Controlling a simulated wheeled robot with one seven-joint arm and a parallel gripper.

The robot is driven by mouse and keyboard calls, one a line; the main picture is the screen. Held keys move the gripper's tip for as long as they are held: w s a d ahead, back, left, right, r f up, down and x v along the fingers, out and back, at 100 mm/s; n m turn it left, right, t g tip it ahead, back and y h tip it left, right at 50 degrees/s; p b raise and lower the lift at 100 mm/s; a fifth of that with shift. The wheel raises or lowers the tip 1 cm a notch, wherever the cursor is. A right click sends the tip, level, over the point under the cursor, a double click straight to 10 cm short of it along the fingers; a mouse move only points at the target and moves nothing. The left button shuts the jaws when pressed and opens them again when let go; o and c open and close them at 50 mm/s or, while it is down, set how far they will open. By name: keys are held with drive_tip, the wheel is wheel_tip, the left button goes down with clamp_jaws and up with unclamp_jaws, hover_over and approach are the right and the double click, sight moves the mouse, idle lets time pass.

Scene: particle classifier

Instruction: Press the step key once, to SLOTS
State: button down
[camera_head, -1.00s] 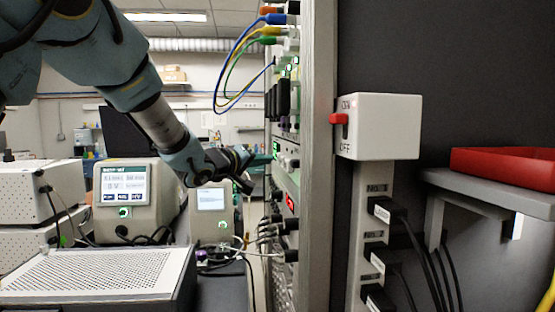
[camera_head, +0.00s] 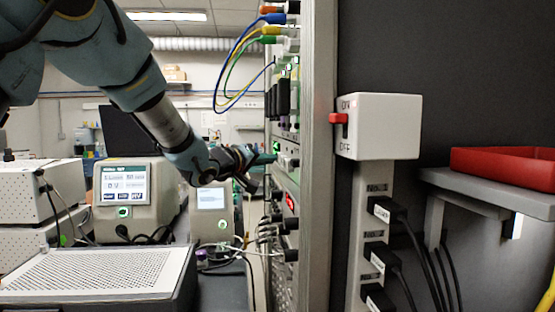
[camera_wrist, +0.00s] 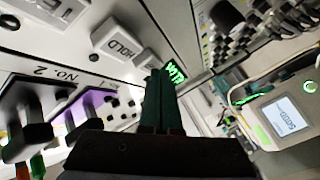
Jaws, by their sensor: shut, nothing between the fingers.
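My gripper (camera_head: 272,158) is at the front of the instrument rack (camera_head: 316,150), its fingers pointing at the panel. In the wrist view its dark green fingers (camera_wrist: 158,88) are together with nothing between them. A white key marked HOLD (camera_wrist: 118,40) is on the panel just beyond and left of the fingertips. Another white key (camera_wrist: 58,8) at the top left has partly cut-off lettering, which may be the step key. A small green-lit display (camera_wrist: 175,72) is partly hidden behind the fingers. Its text is not readable. I cannot tell whether the fingertips touch the panel.
Black and purple plugs (camera_wrist: 90,110) stick out of the panel left of the fingers. Blue, yellow and green cables (camera_head: 228,75) loop above my gripper. A white box with a red switch (camera_head: 380,125) and a red tray (camera_head: 502,168) are to the right.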

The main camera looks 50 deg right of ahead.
drive_tip(key=shift+s+d, duration=0.45)
drive_tip(key=shift+d, duration=0.05)
idle(0.5)
drive_tip(key=shift+w+a, duration=0.15)
drive_tip(key=shift+w+a+p, duration=0.4)
drive_tip(key=shift+w+a, duration=0.3)
drive_tip(key=shift+a, duration=0.15)
drive_tip(key=shift+w+a+p, duration=0.5)
drive_tip(key=shift+w+a, duration=0.3)
drive_tip(key=shift+a, duration=0.2)
drive_tip(key=shift+w+a+p, duration=0.45)
drive_tip(key=shift+w+a, duration=0.35)
drive_tip(key=shift+a, duration=0.15)
